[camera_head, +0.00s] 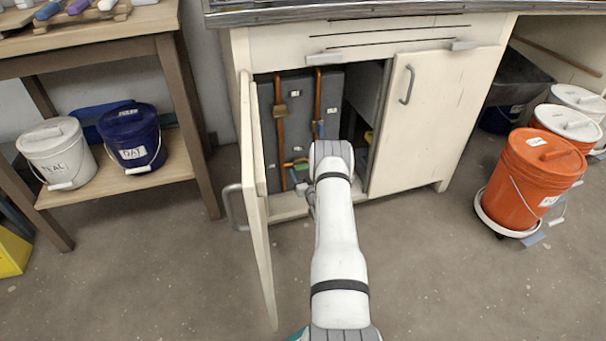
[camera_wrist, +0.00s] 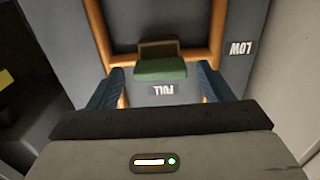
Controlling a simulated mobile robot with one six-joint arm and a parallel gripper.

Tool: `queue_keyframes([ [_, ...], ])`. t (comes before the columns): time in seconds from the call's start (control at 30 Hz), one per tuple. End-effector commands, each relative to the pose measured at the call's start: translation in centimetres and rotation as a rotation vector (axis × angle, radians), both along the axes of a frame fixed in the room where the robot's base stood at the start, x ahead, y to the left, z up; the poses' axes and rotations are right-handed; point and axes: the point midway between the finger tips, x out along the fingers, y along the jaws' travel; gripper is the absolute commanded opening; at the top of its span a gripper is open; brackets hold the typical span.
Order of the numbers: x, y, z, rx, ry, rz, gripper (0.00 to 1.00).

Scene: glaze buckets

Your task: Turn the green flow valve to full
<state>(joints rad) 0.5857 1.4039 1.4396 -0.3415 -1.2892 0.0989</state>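The green flow valve (camera_wrist: 160,70) shows in the wrist view as a short green handle with a brown part just above it, on copper pipework. A "FULL" label (camera_wrist: 163,89) appears upside down just below the handle, and a "LOW" label (camera_wrist: 241,48) is to the right. In the head view the green valve (camera_head: 300,165) sits low inside the open cabinet. My gripper (camera_wrist: 160,86) is open, its two blue fingers wide apart at either side of the picture, with the handle between and beyond them. I see no clear contact. My arm hides the gripper in the head view.
The cabinet's left door (camera_head: 259,210) stands open beside my arm; the right door (camera_head: 415,115) is shut. Inside, vertical copper pipes (camera_head: 279,130) run on a grey panel. An orange bucket (camera_head: 520,190) stands at right, a shelf with two buckets (camera_head: 125,178) at left. The floor between is clear.

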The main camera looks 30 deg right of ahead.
Motion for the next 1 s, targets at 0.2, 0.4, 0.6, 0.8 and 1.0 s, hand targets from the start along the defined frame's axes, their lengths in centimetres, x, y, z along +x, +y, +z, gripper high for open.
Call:
queue_keyframes([
  [0.2, 0.00, 0.05, -0.01, 0.000, 0.000, 0.001, 0.55],
  [0.4, 0.01, 0.09, -0.02, 0.000, 0.000, 0.001, 0.39],
  [0.6, 0.02, 0.12, -0.03, 0.001, 0.000, 0.002, 0.30],
  [0.8, 0.04, 0.14, -0.07, 0.034, -0.009, 0.002, 0.30],
  [1.0, 0.09, 0.13, -0.11, 0.134, -0.035, 0.002, 0.30],
])
